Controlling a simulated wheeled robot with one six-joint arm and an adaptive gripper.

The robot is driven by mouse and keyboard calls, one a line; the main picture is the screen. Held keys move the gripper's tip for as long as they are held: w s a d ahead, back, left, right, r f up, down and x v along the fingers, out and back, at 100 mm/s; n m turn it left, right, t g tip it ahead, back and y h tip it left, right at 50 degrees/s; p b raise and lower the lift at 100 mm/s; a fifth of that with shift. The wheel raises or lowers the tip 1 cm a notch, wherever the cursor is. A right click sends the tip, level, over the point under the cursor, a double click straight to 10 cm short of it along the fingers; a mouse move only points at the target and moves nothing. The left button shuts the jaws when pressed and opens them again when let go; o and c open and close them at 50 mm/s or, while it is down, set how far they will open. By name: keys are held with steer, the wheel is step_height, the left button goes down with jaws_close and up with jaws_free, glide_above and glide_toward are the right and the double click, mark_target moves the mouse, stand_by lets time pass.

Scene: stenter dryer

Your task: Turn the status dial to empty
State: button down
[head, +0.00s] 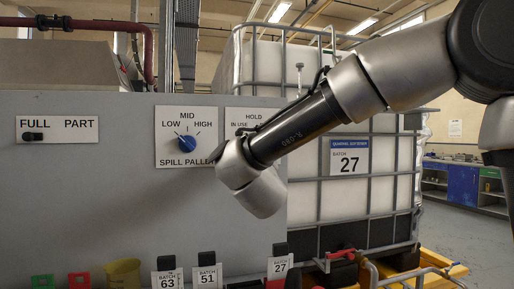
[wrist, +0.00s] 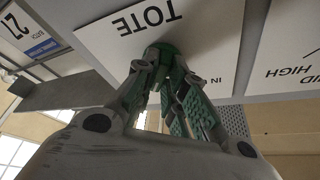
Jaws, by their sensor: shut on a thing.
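The status dial's white plate (head: 236,114) is on the grey panel in the head view. "HOLD" and "IN USE" show on it; my arm covers the rest. In the wrist view the same plate (wrist: 205,55) appears upside down with the word "TOTE". A green dial knob (wrist: 160,48) stands on it, mostly covered by the fingers. My gripper (wrist: 165,62) is shut on this knob, with its green-padded fingers on either side. The knob's pointer is hidden, so its setting cannot be told. In the head view my gripper is hidden behind my wrist.
A blue "SPILL PALLET" dial (head: 187,143) sits just left of the status plate. A "FULL/PART" switch (head: 33,136) is farther left. Batch tags, including one marked 51 (head: 208,278), stand along the bottom. A caged white tank (head: 310,200) stands behind my arm.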

steer(key=shift+m+h, duration=0.4)
steer(key=shift+m, duration=0.8)
steer(key=shift+g, duration=0.3)
steer(key=c, duration=1.5)
jaws_free()
steer(key=v, duration=1.2)
